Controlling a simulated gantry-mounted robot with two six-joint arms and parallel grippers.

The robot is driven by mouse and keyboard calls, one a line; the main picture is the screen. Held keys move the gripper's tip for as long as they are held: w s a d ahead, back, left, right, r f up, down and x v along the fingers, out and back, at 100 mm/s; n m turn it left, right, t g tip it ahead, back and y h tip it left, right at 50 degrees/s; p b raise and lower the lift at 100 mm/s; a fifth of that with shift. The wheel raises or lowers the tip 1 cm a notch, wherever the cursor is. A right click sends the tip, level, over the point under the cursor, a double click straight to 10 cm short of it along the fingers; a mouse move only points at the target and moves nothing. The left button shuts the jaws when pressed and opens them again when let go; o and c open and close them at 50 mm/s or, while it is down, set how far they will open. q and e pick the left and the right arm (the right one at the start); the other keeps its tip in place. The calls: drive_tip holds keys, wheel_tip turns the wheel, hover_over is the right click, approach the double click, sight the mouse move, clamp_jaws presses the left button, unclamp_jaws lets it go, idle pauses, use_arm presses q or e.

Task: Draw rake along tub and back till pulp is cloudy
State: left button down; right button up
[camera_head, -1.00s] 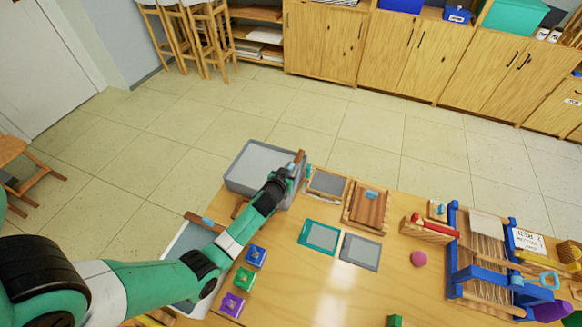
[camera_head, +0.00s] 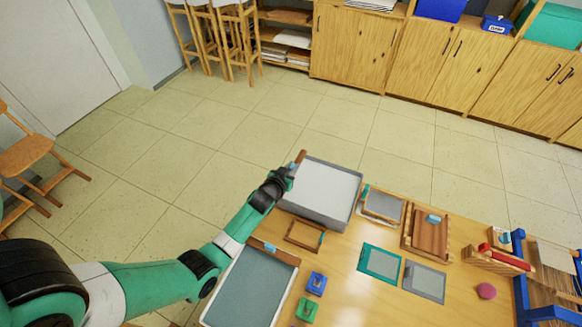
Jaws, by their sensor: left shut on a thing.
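The grey tub (camera_head: 357,200) stands at the far left edge of the table and holds pale, whitish pulp (camera_head: 325,190). My left gripper (camera_head: 286,172) is at the tub's left end, shut on the rake (camera_head: 300,157). Only the brown wooden end of the rake shows above the gripper. The rake's lower part is hidden, so I cannot tell how deep it sits in the pulp. My right gripper is not in view.
In front of the tub lie a small wooden frame (camera_head: 305,235) and a large grey-green tray (camera_head: 242,290). Framed screens (camera_head: 382,205) and a wooden press (camera_head: 427,235) stand right of the tub. Blue and green blocks (camera_head: 316,284) sit near my arm.

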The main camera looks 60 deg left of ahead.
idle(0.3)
use_arm(q)
drive_tip(key=c, duration=1.2)
unclamp_jaws()
drive_tip(key=shift+a, duration=0.1)
drive_tip(key=o, duration=0.4)
drive_tip(key=shift+s+a, duration=0.1)
drive_tip(key=shift+s, duration=0.1)
drive_tip(key=shift+c, duration=0.2)
drive_tip(key=shift+s+d+r, duration=0.15)
drive_tip(key=shift+d+r, duration=0.05)
drive_tip(key=p+v, duration=0.4)
drive_tip(key=v, duration=0.6)
drive_tip(key=shift+s+d+r, duration=0.2)
drive_tip(key=shift+s+d, duration=0.15)
